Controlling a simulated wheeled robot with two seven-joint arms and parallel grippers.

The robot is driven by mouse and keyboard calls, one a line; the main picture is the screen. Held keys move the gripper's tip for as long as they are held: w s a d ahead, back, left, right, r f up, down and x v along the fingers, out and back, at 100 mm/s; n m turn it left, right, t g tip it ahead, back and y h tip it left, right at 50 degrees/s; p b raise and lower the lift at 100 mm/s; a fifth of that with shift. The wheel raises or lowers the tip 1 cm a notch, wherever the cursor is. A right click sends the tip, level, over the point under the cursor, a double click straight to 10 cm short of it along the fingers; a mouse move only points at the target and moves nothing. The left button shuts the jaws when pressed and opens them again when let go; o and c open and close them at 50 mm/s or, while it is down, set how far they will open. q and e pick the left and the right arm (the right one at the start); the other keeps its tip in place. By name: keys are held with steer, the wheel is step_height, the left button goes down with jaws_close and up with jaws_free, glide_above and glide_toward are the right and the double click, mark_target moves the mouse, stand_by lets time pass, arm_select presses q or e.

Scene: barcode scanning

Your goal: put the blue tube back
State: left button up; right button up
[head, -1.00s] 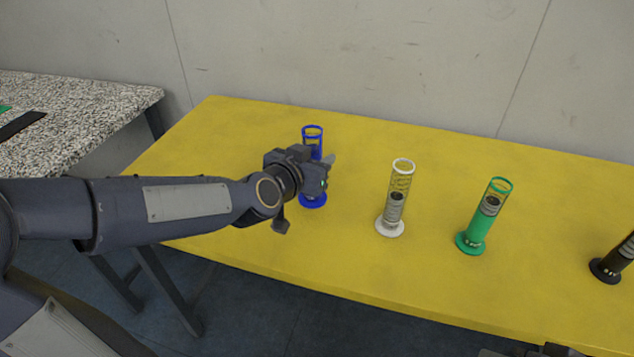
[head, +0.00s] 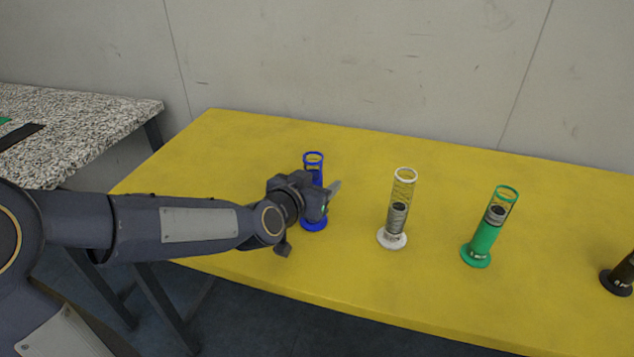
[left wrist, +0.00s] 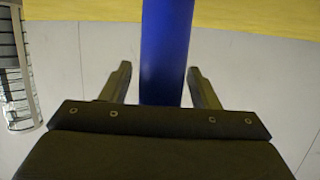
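The blue tube (head: 313,224) is upright at the left end of a row of tubes, and its base appears to rest on the yellow table (head: 230,150). My left gripper (head: 330,197) is at its middle and hides part of it in the head view. In the left wrist view the blue tube (left wrist: 166,50) stands between the two fingers of the left gripper (left wrist: 160,70). A narrow gap shows at the left finger, while the right fingertip is very close to the tube. My right gripper is not in view.
A white tube (head: 397,220), a green tube (head: 484,236) and a black tube (head: 620,275) stand to the right in the row. A speckled table (head: 80,125) is at the far left. The yellow table is clear behind the row.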

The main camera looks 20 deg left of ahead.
arm_select(q)
steer(key=shift+r, duration=0.25)
steer(key=shift+s+a+r, duration=0.1)
steer(key=shift+s, duration=0.3)
steer(key=p+v, duration=0.2)
steer(key=v, duration=0.9)
steer(key=s+a+f+n+g, duration=0.1)
steer(key=s+f+g, duration=0.3)
steer(key=s, duration=0.5)
steer(key=s+a+f+n+g, duration=0.2)
steer(key=s+f+n+g, duration=0.1)
steer(key=s, duration=0.6)
steer(key=shift+a+f+g+h, duration=0.2)
steer(key=shift+f+g+h, duration=0.1)
steer(key=shift+f+g, duration=0.5)
steer(key=shift+r, duration=0.15)
step_height(320, 180, up, 14)
steer(key=p, duration=1.3)
